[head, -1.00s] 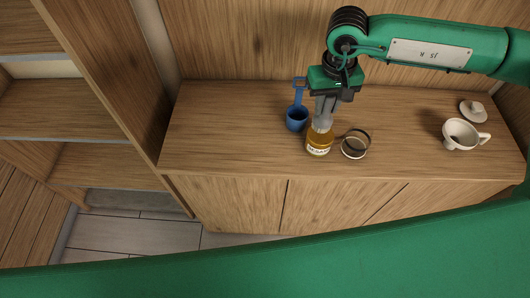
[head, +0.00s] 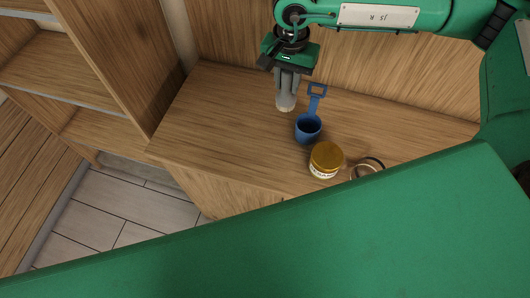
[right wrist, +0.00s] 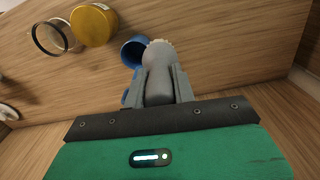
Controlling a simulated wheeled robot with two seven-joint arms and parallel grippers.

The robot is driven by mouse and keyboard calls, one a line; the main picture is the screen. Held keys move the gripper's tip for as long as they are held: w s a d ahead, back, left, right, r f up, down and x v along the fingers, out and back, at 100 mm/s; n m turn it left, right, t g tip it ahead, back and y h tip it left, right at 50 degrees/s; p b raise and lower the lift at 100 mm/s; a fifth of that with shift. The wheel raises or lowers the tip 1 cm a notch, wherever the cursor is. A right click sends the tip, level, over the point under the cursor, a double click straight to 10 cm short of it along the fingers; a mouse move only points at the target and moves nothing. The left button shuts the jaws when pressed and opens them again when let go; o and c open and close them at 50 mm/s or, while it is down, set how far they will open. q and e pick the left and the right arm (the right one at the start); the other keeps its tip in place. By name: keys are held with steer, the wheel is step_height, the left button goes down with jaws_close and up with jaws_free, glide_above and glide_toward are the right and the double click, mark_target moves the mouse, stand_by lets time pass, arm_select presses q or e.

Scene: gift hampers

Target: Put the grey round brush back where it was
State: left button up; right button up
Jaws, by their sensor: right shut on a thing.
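The grey round brush (right wrist: 158,75) is held between the fingers of my right gripper (right wrist: 160,88), with its pale bristle end showing past the fingertips. In the head view the brush (head: 286,102) points downward from the right gripper (head: 287,88), over the wooden counter left of the blue cup. I cannot tell whether the bristles touch the counter. My left gripper is not in view.
A blue cup with a long handle (head: 307,131) stands just right of the brush. A gold-lidded jar (head: 325,158) and a round glass-like dish (head: 366,170) are farther right. The counter's left part (head: 215,120) is clear. My green arm covers the lower right.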

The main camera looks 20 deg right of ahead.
steer(key=m, duration=0.2)
steer(key=a+m, duration=0.1)
steer(key=m, duration=0.1)
steer(key=shift+s+r, duration=0.15)
steer(key=shift+s, duration=0.05)
steer(key=s+a+r+m+b, duration=0.1)
steer(key=s+a+r+m, duration=0.15)
steer(key=m, duration=1.55)
steer(key=s+a+r+m+b, duration=0.1)
steer(key=s+a+m+b, duration=0.15)
steer(key=m, duration=1.45)
step_height(320, 180, down, 19)
steer(key=p, duration=0.5)
steer(key=shift+a, duration=0.1)
steer(key=shift+s+f, duration=0.1)
steer(key=shift+f, duration=0.15)
